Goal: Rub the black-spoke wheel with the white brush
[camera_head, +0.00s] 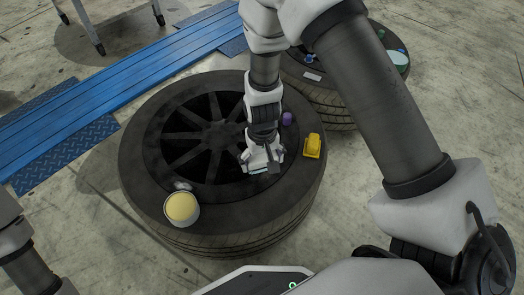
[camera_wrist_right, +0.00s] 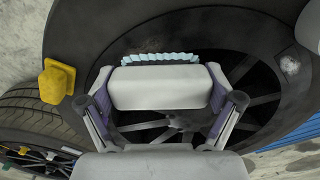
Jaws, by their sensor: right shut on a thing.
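The black-spoke wheel (camera_head: 212,132) lies flat in the middle of the head view, its dark spokes facing up inside a thick tire. My right gripper (camera_head: 262,160) points down over the wheel's near right part. It is shut on the white brush (camera_wrist_right: 158,88), whose pale blue bristles (camera_wrist_right: 160,58) show in the right wrist view beside the tire's inner edge. In the head view only a sliver of the brush shows under the fingers. I cannot tell whether the bristles touch the wheel. A whitish patch (camera_wrist_right: 290,65) marks the tire. My left gripper is out of view.
On the tire stand a round container with a pale yellow top (camera_head: 181,207), a yellow object (camera_head: 312,146) and a small purple object (camera_head: 287,118). A second wheel (camera_head: 330,98) with small items lies behind, partly hidden by my right arm. A blue ramp (camera_head: 130,80) runs along the left.

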